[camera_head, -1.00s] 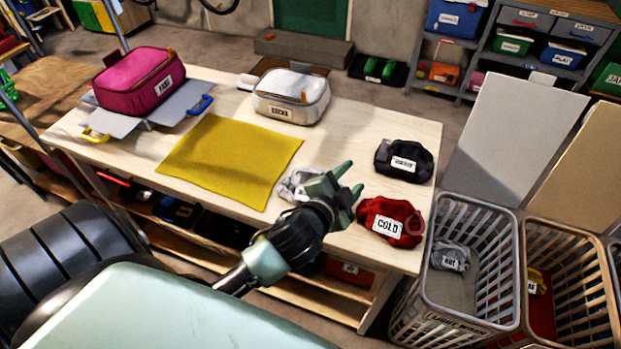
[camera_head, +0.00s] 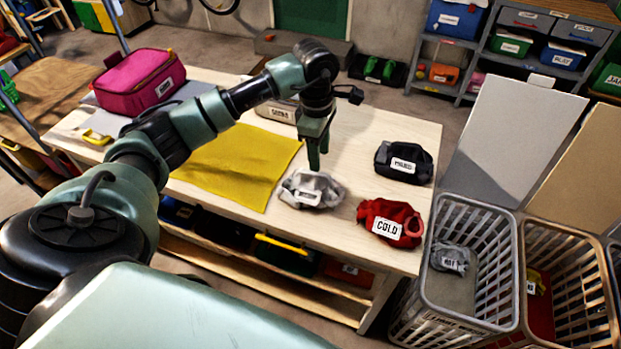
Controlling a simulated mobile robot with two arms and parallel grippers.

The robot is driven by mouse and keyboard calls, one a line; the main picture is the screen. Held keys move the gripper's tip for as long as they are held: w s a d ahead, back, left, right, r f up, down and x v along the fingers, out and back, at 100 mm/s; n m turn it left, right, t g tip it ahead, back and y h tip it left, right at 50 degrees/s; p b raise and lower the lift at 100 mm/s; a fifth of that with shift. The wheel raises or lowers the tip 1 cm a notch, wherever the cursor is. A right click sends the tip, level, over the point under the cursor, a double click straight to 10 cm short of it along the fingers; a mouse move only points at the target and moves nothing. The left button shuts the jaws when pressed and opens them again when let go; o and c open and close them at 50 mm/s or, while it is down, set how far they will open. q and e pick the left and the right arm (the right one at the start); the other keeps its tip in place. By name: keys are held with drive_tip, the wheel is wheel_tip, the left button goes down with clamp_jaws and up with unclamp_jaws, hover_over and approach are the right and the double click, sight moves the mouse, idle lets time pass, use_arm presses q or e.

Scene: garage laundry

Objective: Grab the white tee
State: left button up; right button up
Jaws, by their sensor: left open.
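A crumpled white cloth bundle with a small label, which looks like the white tee (camera_head: 322,181), lies on the wooden table's front part, beside the right edge of the yellow cloth. The label is too small to read. My left gripper (camera_head: 318,160) points down just above and behind the bundle. Its jaws are open with nothing between them, and the fingertips look apart from the cloth. My right gripper is not in view.
A red bundle labelled COLD (camera_head: 388,226) and a dark labelled bundle (camera_head: 404,163) lie to the right. The yellow cloth (camera_head: 235,165) is to the left. Laundry baskets (camera_head: 470,215) stand right of the table.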

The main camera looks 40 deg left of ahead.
sight(312, 185)
use_arm(q)
drive_tip(key=shift+s+a+y, duration=0.1)
drive_tip(key=shift+a+y, duration=0.2)
drive_tip(key=shift+a, duration=0.45)
drive_tip(key=shift+f+p, duration=0.3)
drive_tip(key=shift+f, duration=0.1)
drive_tip(key=f+p, duration=0.1)
drive_tip(key=f, duration=0.1)
drive_tip(key=f+p, duration=0.2)
drive_tip(key=f, duration=0.1)
drive_tip(key=shift+w+f, duration=0.2)
drive_tip(key=shift+f, duration=0.65)
clamp_jaws()
